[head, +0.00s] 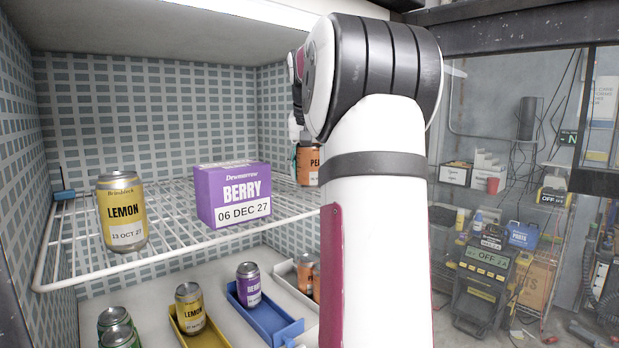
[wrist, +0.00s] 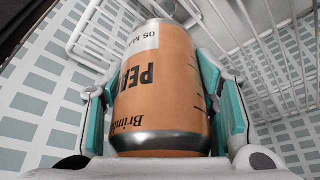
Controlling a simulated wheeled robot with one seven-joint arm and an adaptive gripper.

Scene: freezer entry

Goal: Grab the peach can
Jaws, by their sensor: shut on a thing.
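In the head view my arm hides the fingers. I cannot tell whether the can touches the shelf.
A yellow lemon can (head: 122,212) and a purple berry box (head: 233,194) stand on the wire shelf (head: 180,238) to the left. Below are a yellow tray (head: 207,340), a blue tray (head: 268,324) and a white tray (head: 290,285) with cans. The freezer's tiled walls are close.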

